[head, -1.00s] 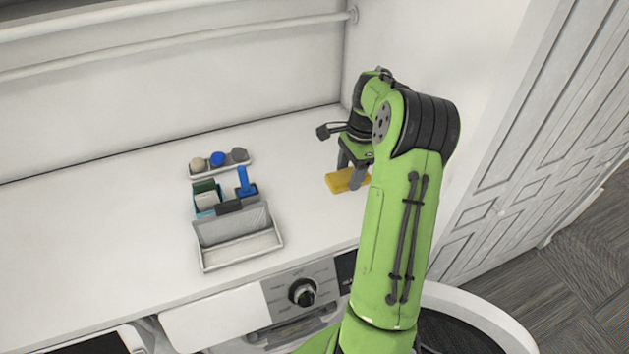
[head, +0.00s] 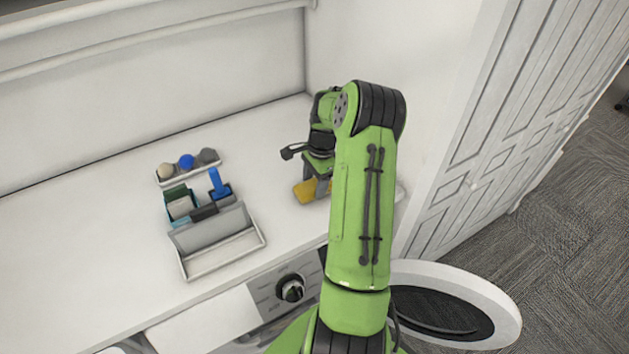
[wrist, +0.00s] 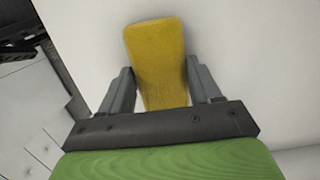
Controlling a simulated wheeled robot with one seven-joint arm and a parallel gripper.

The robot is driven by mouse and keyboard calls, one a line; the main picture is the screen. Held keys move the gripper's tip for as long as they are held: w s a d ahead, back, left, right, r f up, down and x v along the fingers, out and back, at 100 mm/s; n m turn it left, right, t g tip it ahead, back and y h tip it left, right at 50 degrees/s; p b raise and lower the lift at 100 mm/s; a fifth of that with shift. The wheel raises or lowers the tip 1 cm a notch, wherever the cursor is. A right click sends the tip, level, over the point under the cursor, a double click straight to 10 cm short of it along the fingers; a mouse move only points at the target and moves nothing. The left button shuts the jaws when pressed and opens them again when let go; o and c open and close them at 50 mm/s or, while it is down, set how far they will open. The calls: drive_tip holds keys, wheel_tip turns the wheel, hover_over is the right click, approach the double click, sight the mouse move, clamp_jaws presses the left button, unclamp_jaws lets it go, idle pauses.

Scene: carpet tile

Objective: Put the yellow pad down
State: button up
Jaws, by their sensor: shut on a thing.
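The yellow pad (head: 305,191) is at the right end of the white counter (head: 90,240). My gripper (head: 318,190) is shut on it, and my arm hides part of the pad and the gripper in the head view. In the wrist view the yellow pad (wrist: 157,62) lies between the two grey fingers (wrist: 160,92) and reaches out beyond them. The pad is low over the counter; I cannot tell whether it touches the surface.
A grey-white caddy (head: 222,254) with small items stands left of my gripper, with a small tray (head: 190,169) of balls behind it. A wall is behind the counter and another to the right. An open round door (head: 485,300) is below the counter. The counter's left part is clear.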

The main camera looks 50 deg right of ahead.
drive_tip(key=shift+f, duration=0.25)
drive_tip(key=o, duration=0.9)
drive_tip(key=shift+o, duration=0.2)
wheel_tip(320, 180, up, 12)
drive_tip(key=d, duration=0.2)
drive_tip(key=a+r+n+h, duration=0.2)
drive_tip(key=a+r+n, duration=0.3)
drive_tip(key=a+r, duration=0.25)
drive_tip(key=s+a+r+n+t, duration=0.1)
drive_tip(key=s+a+r+n, duration=0.15)
drive_tip(key=a, duration=0.35)
drive_tip(key=s+a+r+n+t+h, duration=0.1)
drive_tip(key=s+a+r+n, duration=0.1)
drive_tip(key=s+a+n, duration=0.3)
drive_tip(key=s+a+r+n+t, duration=0.1)
drive_tip(key=a+r+n, duration=0.1)
drive_tip(key=a, duration=0.5)
drive_tip(key=s+a+f+n+t+y, duration=0.1)
drive_tip(key=s+a+f+n+t, duration=0.1)
drive_tip(key=s+a+n, duration=0.4)
drive_tip(key=shift+s+a+f+n, duration=0.2)
drive_tip(key=shift+s+n, duration=0.35)
drive_tip(key=shift+s, duration=0.6)
